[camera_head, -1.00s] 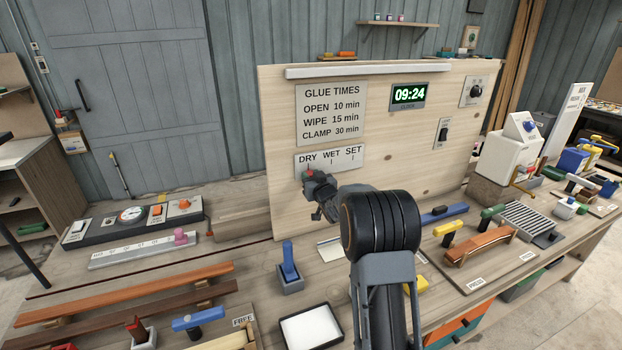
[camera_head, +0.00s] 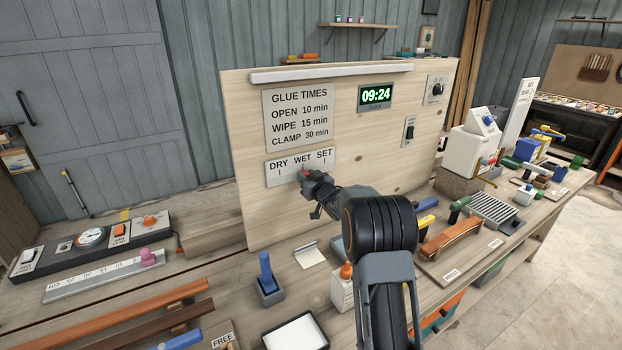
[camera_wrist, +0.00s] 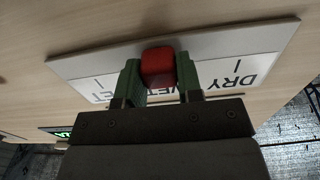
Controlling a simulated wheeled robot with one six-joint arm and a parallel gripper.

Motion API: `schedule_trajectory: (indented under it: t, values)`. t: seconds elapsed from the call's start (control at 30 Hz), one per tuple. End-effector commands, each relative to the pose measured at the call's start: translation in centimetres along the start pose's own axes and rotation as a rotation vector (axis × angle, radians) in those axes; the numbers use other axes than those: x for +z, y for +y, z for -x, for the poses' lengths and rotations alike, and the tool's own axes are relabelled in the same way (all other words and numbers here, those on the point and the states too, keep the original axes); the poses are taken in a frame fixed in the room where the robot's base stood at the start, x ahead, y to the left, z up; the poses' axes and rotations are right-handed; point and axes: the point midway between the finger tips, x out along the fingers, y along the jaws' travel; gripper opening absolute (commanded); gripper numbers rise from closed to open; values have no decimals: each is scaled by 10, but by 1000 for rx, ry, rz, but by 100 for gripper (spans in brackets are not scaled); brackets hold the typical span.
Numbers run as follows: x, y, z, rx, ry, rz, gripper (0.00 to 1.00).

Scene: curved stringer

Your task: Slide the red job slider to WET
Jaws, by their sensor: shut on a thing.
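The red job slider (camera_wrist: 158,66) is between the two green fingers of my gripper (camera_wrist: 159,80) in the wrist view, and my gripper is shut on it. In the head view a bit of its red shows just below the word WET, at or very near the WET mark. The white label plate (camera_head: 273,180) on the upright wooden board reads DRY, WET, SET from left to right. In the wrist view the plate (camera_wrist: 278,42) is upside down, with WET partly hidden behind the fingers. The slider's lower part is hidden in the head view by my gripper (camera_head: 309,178).
The wooden board (camera_head: 390,145) also carries the glue times sign (camera_head: 297,115), a green clock (camera_head: 375,97) and switches to the right. Below on the bench stand a blue-handled tool (camera_head: 266,272), a white tray (camera_head: 296,333) and an orange-capped bottle (camera_head: 345,290).

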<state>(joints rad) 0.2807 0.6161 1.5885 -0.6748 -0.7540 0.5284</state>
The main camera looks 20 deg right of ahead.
Motion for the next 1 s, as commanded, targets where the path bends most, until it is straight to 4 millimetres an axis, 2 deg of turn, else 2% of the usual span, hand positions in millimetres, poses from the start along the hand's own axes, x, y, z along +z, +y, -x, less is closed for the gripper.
schedule_trajectory:
  t: [0.13,0.17,0.4,0.77,0.87,1.0]
  values:
    - [-1,1,0,0,3,1,0]
    - [-1,1,0,1,3,1,35]
    - [-1,3,1,5,2,1,58]
    - [0,4,8,6,2,1,60]
    - [1,4,21,7,1,1,60]
    - [1,4,50,8,2,2,60]
